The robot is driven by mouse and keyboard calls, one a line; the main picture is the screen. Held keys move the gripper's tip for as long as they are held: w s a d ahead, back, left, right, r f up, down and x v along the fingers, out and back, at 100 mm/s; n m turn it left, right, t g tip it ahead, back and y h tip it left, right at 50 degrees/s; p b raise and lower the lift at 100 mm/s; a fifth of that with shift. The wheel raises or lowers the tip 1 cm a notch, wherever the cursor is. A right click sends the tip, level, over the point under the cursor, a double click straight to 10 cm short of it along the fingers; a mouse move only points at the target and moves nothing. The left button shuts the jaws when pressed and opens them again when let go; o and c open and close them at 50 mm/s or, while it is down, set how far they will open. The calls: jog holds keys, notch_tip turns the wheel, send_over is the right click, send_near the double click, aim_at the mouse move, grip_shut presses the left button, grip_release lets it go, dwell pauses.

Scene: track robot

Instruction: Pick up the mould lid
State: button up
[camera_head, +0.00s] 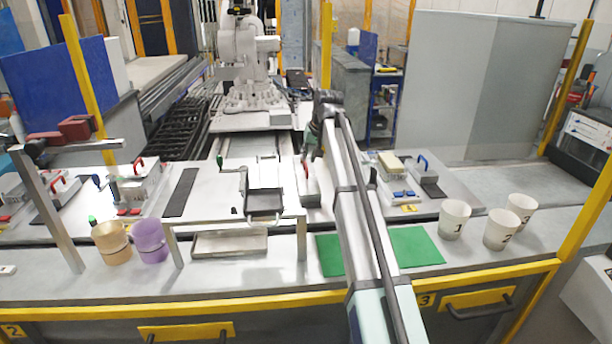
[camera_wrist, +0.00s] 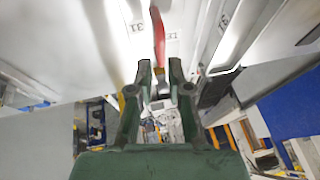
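I cannot tell for sure which piece is the mould lid. A dark rectangular piece with a light front handle (camera_head: 264,205) lies in the fixture at the table's middle. A red handle (camera_head: 306,170) stands just right of it, below my gripper (camera_head: 311,152). In the wrist view, my gripper (camera_wrist: 160,68) has its two fingers apart. The red handle (camera_wrist: 158,35) shows beyond and between the fingertips, with no clear contact. My arm crosses the right part of the head view and hides some of the table.
Beige (camera_head: 111,243) and purple (camera_head: 150,241) cups stand front left. Numbered white cups, including cup 1 (camera_head: 454,219), stand right. A green mat (camera_head: 416,246) lies at the front. Red-handled clamps (camera_head: 138,178) are at left. Yellow posts (camera_head: 86,75) rise around the table.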

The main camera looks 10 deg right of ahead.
aim_at(306, 163)
jog(key=p+x, duration=0.1)
jog(key=x, duration=0.4)
jog(key=shift+p, duration=0.4)
jog(key=shift+s, duration=0.1)
grip_shut()
